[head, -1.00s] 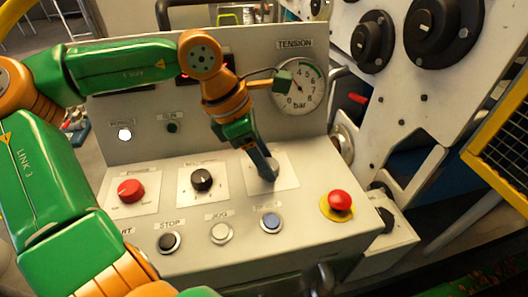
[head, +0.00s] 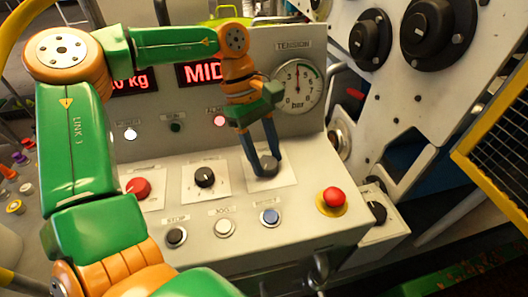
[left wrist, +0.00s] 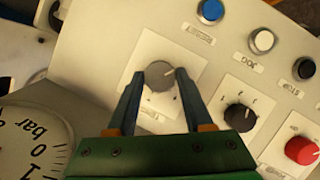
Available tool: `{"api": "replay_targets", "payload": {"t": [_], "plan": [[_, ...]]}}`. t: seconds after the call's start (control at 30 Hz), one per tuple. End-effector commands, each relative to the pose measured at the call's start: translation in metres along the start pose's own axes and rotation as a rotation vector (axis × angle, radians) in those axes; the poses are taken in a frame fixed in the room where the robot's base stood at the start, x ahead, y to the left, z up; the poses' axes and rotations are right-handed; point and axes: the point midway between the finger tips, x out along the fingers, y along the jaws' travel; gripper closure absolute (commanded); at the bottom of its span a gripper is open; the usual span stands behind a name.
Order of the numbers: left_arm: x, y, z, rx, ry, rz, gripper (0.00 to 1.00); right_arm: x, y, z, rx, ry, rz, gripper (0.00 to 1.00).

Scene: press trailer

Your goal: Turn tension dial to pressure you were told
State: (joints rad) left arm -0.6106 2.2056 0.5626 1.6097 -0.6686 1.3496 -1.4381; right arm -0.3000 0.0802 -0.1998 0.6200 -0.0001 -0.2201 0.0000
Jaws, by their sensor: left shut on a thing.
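The tension dial (head: 266,164) is a dark grey knob on a white plate at the right of the knob row. My left gripper (head: 262,165) reaches down from above with its blue fingers on either side of it and is shut on it. In the left wrist view the dial (left wrist: 159,76) sits between the fingertips. The round gauge (head: 298,87) marked TENSION and bar has its needle pointing roughly upward, near 4. In the left wrist view only part of the gauge (left wrist: 32,150) shows, without a readable needle. My right gripper is not in view.
A black knob (head: 205,177) and a red knob (head: 138,187) stand to the left. Black, white and blue buttons line the front. A red emergency button (head: 333,198) is at the right. Red displays (head: 203,72) and a lit red lamp (head: 219,120) are behind.

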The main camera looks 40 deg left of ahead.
Motion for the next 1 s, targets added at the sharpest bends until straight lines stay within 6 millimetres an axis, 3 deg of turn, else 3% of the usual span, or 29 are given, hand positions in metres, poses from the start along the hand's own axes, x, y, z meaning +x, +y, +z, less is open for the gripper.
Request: {"api": "replay_targets", "payload": {"t": [0.4, 1.0], "plan": [[0.0020, -0.0002, -0.0006, 0.181, 0.000, -0.083, 1.00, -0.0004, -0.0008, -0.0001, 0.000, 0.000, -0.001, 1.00], [0.0025, -0.0004, -0.0010, 0.214, 0.001, -0.098, 1.00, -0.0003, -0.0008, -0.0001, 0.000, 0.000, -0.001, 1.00]]}}
